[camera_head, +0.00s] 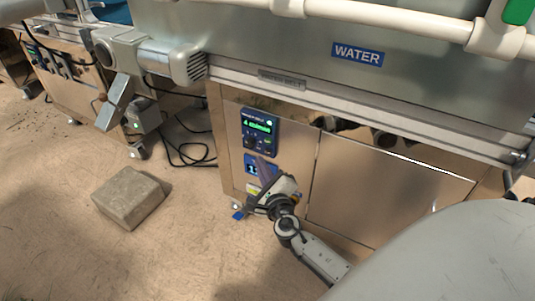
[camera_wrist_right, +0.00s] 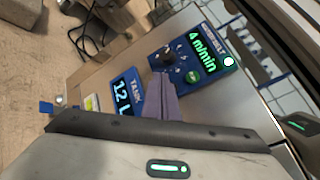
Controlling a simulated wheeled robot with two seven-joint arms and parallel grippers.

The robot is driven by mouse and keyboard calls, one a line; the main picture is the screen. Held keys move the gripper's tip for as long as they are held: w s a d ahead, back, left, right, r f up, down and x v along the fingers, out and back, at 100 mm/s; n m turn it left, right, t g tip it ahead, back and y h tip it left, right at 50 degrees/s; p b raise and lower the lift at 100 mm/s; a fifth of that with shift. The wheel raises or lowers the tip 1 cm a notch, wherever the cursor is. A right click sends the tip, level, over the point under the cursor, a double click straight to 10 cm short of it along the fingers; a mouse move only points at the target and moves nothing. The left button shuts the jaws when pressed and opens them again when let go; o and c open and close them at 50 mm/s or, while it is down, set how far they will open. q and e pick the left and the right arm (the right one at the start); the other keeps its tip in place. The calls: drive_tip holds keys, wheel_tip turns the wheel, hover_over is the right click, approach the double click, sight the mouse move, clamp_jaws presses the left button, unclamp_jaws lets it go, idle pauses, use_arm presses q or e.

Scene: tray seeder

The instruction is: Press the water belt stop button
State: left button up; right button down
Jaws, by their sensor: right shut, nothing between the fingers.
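The water belt control panel (camera_head: 258,131) is a dark blue box on the front of the steel cabinet, with a green display reading 4 m/min. In the right wrist view the panel (camera_wrist_right: 219,82) shows tilted, with a dark round knob or button (camera_wrist_right: 165,57) and a green lit button (camera_wrist_right: 192,77). I cannot read which control is the stop. My right gripper (camera_head: 262,165) is shut and empty, its purple-grey fingers pointing up at the panel's lower edge. In the wrist view the fingers (camera_wrist_right: 162,82) end just by the dark control; contact cannot be told. My left gripper is not in view.
A blue tank display (camera_wrist_right: 124,94) reading 12 L sits beside the belt panel, partly behind my gripper. The WATER sign (camera_head: 358,54) is on the steel housing above. A grey-brown block (camera_head: 128,197) lies on the floor left. Black cables (camera_head: 185,155) lie near the cabinet.

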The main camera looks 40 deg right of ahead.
drive_tip(key=shift+w+d, duration=0.25)
drive_tip(key=shift+d, duration=0.35)
idle(1.6)
drive_tip(key=shift+w+d, duration=0.2)
drive_tip(key=shift+d, duration=0.15)
drive_tip(key=shift+w+d, duration=0.1)
drive_tip(key=shift+d, duration=0.25)
idle(0.6)
drive_tip(key=shift+a, duration=0.15)
drive_tip(key=shift+s+a+p, duration=0.3)
drive_tip(key=shift+a, duration=0.25)
drive_tip(key=a, duration=0.1)
drive_tip(key=s+a+p, duration=0.1)
drive_tip(key=a, duration=0.1)
drive_tip(key=s+a, duration=0.1)
drive_tip(key=shift+a, duration=0.35)
idle(0.3)
